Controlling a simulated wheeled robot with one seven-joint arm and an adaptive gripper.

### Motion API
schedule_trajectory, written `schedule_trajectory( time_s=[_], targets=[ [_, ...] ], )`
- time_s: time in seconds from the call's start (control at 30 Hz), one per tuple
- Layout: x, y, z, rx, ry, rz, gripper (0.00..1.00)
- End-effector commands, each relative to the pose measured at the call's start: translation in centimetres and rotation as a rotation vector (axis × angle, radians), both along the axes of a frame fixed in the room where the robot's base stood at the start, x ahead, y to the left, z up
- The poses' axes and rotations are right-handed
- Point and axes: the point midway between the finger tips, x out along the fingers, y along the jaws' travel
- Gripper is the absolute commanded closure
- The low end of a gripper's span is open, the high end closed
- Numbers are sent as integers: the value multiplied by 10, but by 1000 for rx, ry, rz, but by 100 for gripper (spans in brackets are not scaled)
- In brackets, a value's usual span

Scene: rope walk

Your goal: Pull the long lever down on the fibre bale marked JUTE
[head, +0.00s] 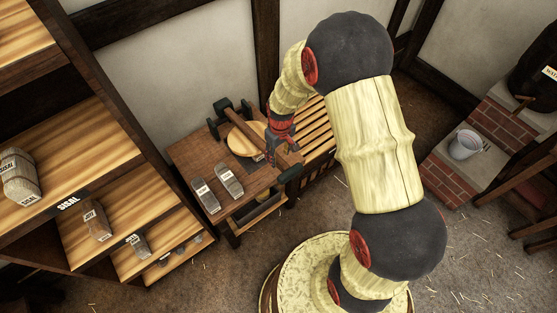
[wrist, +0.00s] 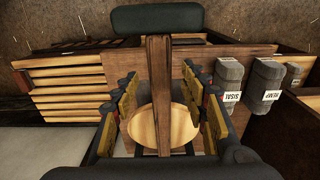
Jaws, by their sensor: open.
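A long wooden lever (wrist: 159,75) with a dark padded handle (wrist: 157,18) runs up the middle of the wrist view. It crosses above a round pale wooden disc (wrist: 178,128) on a wooden bench. In the head view the disc (head: 243,139) shows beside my gripper (head: 281,147), which hangs over the bench. In the wrist view my gripper (wrist: 160,92) is open, with its yellow fingers on either side of the lever. I cannot tell whether they touch it. No JUTE mark is readable on the bench; any bale below the disc is hidden.
Two grey bales, marked SISAL (wrist: 229,78) and HEMP (wrist: 266,82), lie on the bench beside the disc. A shelf (head: 120,215) with more bales stands at left. A brick ledge (head: 455,165) with a bucket (head: 465,144) is at right. The floor between is open.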

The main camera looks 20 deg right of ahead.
Motion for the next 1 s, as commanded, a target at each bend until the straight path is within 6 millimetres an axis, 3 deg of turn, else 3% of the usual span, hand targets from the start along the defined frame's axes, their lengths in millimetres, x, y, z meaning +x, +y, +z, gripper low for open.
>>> schedule_trajectory(
  time_s=[0.4,0.57,0.83,1.0],
  targets=[
    [-1,0,10,0,1,0,56],
    [-1,0,17,0,0,0,65],
    [7,-1,76,-8,-17,37,80],
    [-2,-4,109,-27,17,288,90]
  ],
)
